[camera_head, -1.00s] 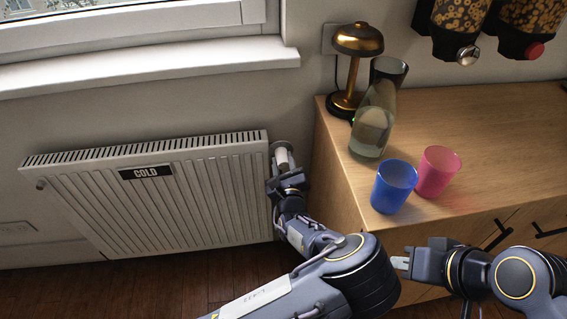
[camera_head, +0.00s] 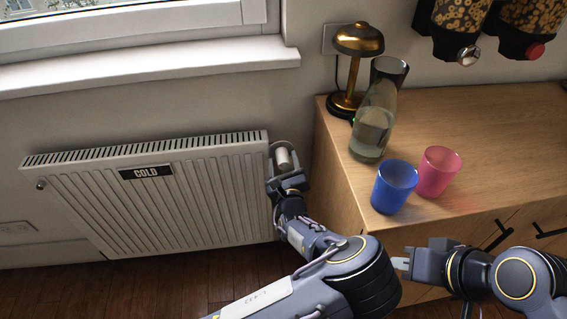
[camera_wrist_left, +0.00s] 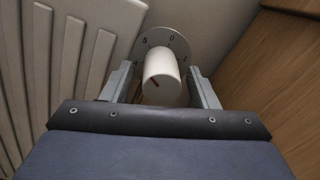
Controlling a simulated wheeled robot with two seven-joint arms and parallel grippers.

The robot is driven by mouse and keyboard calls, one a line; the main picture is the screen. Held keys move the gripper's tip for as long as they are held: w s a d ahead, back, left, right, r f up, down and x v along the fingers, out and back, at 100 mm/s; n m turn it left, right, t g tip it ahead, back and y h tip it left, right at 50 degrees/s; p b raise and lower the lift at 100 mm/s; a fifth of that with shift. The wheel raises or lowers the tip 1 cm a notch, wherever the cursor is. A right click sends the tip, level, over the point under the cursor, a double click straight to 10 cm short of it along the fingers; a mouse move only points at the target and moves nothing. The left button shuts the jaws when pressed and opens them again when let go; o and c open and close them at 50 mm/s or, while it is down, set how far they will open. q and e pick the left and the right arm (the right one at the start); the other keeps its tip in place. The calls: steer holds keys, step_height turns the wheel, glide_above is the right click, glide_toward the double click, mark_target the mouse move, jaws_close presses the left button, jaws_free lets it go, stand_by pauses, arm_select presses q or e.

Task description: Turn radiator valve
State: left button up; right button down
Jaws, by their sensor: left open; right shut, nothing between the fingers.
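The white radiator valve (camera_head: 284,158) sits at the upper right end of the white radiator (camera_head: 180,205). In the left wrist view the valve knob (camera_wrist_left: 162,80) has a red mark on its face. A grey dial plate (camera_wrist_left: 168,42) with numbers stands behind it. My left gripper (camera_head: 284,166) is open, with one finger on each side of the knob. In the wrist view a gap shows at the right finger; contact at the left is hard to tell. My right gripper (camera_head: 402,264) is shut and empty, in front of the cabinet. A sign on the radiator (camera_head: 146,172) reads COLD.
A wooden cabinet (camera_head: 480,120) stands just right of the valve. On it are a blue cup (camera_head: 393,187), a pink cup (camera_head: 437,172), a glass carafe (camera_head: 372,130) and a brass lamp (camera_head: 358,42). A window sill (camera_head: 150,66) runs above the radiator.

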arm_select(q)
steer(key=shift+s, duration=0.1)
steer(key=s+d, duration=0.1)
steer(key=s, duration=0.6)
steer(key=shift+s, duration=0.25)
